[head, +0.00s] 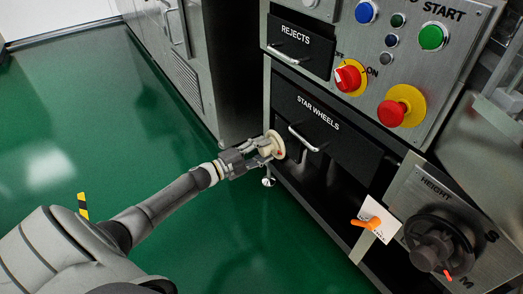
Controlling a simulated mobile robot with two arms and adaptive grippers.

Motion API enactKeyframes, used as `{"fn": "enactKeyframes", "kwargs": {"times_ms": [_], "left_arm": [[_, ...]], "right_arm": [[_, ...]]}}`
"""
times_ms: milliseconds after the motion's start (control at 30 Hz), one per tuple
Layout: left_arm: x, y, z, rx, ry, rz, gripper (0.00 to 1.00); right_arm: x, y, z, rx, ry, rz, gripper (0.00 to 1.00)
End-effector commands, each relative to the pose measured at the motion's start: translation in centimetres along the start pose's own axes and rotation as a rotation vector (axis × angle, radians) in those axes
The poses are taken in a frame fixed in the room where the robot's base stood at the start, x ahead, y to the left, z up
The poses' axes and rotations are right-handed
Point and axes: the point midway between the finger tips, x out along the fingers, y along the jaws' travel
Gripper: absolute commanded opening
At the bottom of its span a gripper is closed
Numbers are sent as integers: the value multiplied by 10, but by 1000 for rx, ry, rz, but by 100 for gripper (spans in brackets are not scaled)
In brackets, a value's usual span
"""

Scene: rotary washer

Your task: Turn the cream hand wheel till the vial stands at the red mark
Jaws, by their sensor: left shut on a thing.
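The cream hand wheel (277,144) is small and round, at the lower left edge of the machine, beside the drawer labelled STAR WHEELS. My left gripper (265,147) reaches it from the left and is shut on it, with the fingers around its near side. The fingers hide part of the wheel. I see no vial and no red mark for it in this view. My right gripper is out of view.
A control panel with a red stop button (400,106), a red switch (348,78) and a green button (432,37) is above right. A black HEIGHT wheel (438,243) and an orange lever (366,223) are lower right. Green floor (80,110) is open at left.

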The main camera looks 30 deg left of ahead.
Motion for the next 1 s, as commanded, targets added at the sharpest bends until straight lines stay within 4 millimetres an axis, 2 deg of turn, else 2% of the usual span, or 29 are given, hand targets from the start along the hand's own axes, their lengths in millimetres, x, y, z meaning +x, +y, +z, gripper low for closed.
{"fn": "enactKeyframes", "kwargs": {"times_ms": [300, 767, 800, 933, 1000], "left_arm": [[0, 1, -2, 91, 5, 1, 17], [0, 2, -2, 103, 6, 2, 17], [0, 2, -2, 103, 6, 2, 44], [0, 1, -2, 103, 4, 2, 60], [0, 1, -2, 103, 3, 1, 63]], "right_arm": [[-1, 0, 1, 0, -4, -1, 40], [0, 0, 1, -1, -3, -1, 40], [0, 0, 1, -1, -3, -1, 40], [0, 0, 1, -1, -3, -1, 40], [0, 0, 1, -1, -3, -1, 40]]}}
